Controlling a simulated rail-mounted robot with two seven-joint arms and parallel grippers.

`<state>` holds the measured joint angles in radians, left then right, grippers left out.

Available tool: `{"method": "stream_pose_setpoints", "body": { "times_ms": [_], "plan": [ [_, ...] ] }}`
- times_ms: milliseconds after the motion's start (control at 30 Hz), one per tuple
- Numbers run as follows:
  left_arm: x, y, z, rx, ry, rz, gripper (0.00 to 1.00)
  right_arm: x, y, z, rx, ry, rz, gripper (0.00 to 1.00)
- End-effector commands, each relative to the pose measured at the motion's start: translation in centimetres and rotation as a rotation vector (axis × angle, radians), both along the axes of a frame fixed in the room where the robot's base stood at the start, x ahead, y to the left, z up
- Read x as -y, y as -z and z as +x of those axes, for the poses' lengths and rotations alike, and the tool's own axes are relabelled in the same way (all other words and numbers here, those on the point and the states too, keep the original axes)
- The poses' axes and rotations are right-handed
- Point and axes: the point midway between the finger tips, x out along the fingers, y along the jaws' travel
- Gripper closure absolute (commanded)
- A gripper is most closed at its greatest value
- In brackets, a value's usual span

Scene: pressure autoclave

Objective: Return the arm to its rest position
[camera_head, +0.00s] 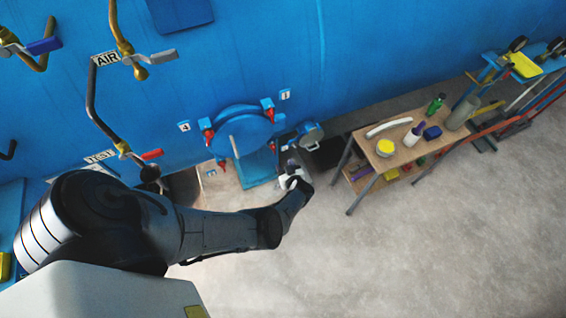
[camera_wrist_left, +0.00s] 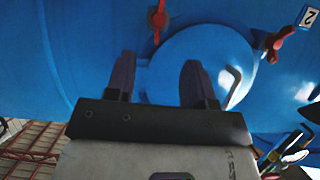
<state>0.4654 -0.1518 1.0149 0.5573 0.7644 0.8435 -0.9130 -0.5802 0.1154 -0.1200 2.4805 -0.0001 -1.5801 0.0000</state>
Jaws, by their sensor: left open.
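My left arm (camera_head: 200,232) reaches in from the lower left of the head view, with its wrist bent up and to the right. My left gripper (camera_head: 292,181) is at its end, small and partly hidden by the wrist, just below the round blue hatch (camera_head: 246,134). In the left wrist view the gripper (camera_wrist_left: 158,75) is open, its two dark fingers apart with nothing between them. Behind the fingers is the blue domed hatch (camera_wrist_left: 215,55); I cannot tell the exact gap to it. My right gripper is not in view.
The blue autoclave wall (camera_head: 400,40) fills the back, with pipes and valve handles (camera_head: 150,155) at the left. Red clamps (camera_wrist_left: 157,18) ring the hatch. A wooden table (camera_head: 408,150) with bottles stands at the right. The concrete floor (camera_head: 420,250) at the lower right is clear.

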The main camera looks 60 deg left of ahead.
Motion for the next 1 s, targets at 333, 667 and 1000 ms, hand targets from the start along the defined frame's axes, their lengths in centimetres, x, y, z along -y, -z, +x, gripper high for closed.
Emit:
{"method": "stream_pose_setpoints", "body": {
  "times_ms": [333,667,1000],
  "plan": [
    [0.1,0.0,0.0,0.0,0.0,0.0,0.51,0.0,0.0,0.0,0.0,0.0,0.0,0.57],
    [0.1,-0.1,0.0,0.003,-0.001,-0.001,0.51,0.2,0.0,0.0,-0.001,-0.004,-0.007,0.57],
    [3.4,2.7,4.2,0.276,0.158,-0.315,0.51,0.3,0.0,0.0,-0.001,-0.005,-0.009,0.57]
  ]
}}
